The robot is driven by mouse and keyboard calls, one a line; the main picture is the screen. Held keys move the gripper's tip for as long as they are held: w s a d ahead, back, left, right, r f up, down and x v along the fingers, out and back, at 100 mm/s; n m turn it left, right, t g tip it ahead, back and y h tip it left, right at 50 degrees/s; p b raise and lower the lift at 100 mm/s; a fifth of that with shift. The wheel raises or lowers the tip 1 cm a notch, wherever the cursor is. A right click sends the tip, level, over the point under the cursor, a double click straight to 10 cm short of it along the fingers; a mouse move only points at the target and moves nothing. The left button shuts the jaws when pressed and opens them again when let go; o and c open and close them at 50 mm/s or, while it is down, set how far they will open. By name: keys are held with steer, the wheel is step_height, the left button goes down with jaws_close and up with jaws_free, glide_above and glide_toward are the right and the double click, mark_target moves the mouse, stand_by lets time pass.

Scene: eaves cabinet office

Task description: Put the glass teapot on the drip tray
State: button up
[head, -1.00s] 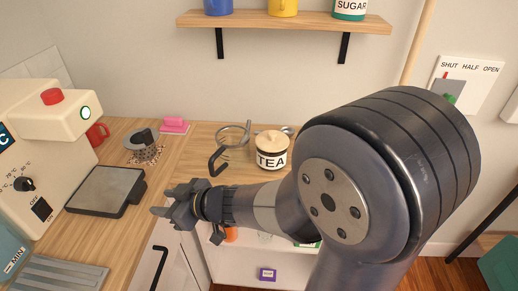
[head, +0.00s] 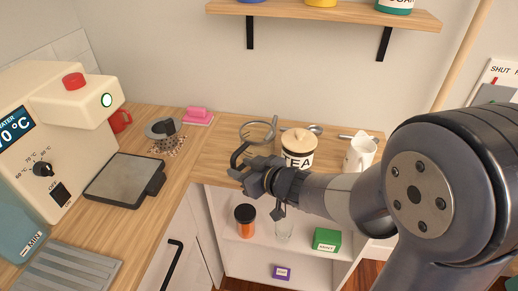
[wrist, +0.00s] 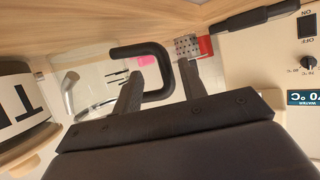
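The glass teapot, clear with a dark rim and black C-shaped handle (head: 238,154), stands on the counter left of the TEA jar. Its clear body is hard to make out. In the wrist view the black handle (wrist: 156,50) lies between my two fingers, its clear body to the left. My gripper (head: 240,178) is open; in the wrist view the fingers (wrist: 158,88) are apart, with no clear contact on the handle. A grey ridged tray (head: 72,268) lies at the lower left, and a dark-edged grey plate (head: 124,178) under the machine's spout; I cannot tell which is the drip tray.
The TEA jar (head: 298,150) stands close to the teapot's right, with a white jug (head: 360,153) further right. A water machine (head: 50,130) is at left. A metal piece (head: 165,130) and pink block (head: 199,116) are behind. An open shelf (head: 235,243) is below.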

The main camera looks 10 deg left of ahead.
steer(key=shift+s+b+x, duration=0.25)
steer(key=shift+b+x, duration=0.2)
steer(key=shift+x, duration=2.35)
steer(key=shift+s+a, duration=0.1)
steer(key=shift+c, duration=0.2)
jaws_close()
